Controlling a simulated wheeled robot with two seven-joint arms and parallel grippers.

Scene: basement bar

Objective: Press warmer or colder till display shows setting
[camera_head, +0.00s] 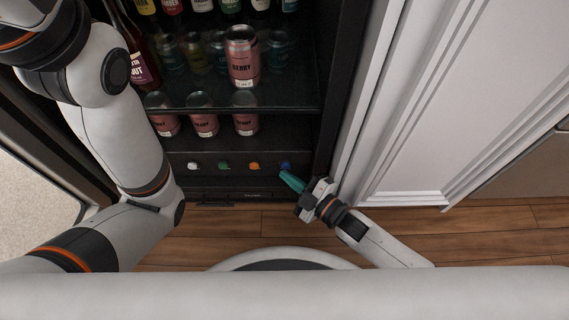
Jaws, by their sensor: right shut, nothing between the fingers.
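A dark drinks fridge stands open in front of me, with a row of small buttons on its lower panel (215,167). The row has a white button (193,166), a green button (224,165), an orange button (254,166) and a blue button (285,166). My right gripper (291,181) is shut and empty, its teal fingertips just below and beside the blue button; I cannot tell whether they touch it. A display with a readable setting cannot be made out. My left arm comes in from the left, but its gripper is not visible.
Cans and bottles fill the shelves above the panel, with a pink can (243,57) on the glass shelf (290,97). A white panelled door (430,100) stands close on the right. Wooden floor (500,230) lies below.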

